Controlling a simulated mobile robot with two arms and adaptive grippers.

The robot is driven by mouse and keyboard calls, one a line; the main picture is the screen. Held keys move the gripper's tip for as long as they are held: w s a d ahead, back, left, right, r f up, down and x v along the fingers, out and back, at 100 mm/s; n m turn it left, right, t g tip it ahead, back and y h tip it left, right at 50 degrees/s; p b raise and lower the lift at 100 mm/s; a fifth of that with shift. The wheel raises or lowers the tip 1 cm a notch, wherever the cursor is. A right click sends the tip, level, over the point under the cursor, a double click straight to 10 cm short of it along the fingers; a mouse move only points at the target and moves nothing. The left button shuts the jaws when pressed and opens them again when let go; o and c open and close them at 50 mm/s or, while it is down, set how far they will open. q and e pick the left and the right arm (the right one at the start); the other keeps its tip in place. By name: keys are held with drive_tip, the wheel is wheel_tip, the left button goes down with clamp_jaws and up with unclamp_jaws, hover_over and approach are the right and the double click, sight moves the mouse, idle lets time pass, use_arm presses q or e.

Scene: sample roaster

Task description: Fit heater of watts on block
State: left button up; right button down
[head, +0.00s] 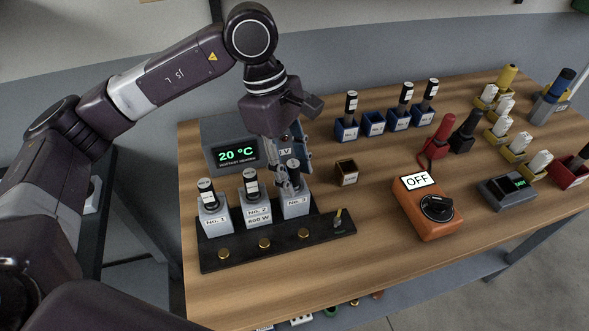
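A black board (216,256) at the table's front left carries three grey blocks: No. 1 (215,220), No. 2 (256,214) with a "600 W" label, and No. 3 (296,207). A black-handled piece with a white label stands upright in each: in No. 1 (207,197), in No. 2 (251,182) and in No. 3 (293,167). My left gripper (284,180) points down at the No. 3 piece; its fingers overlap that handle, and I cannot tell whether they grip it. My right gripper is not in view.
Behind stands a grey box (222,135) reading 20 °C. Blue holders (374,128) stand at the back, three with black-handled pieces, one apparently empty. A small brown box (347,175), an orange OFF switch box (427,207) and a meter (495,196) stand right. The front right table is clear.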

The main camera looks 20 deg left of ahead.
use_arm(q)
drive_tip(key=v, duration=1.2)
drive_tip(key=shift+d, duration=0.1)
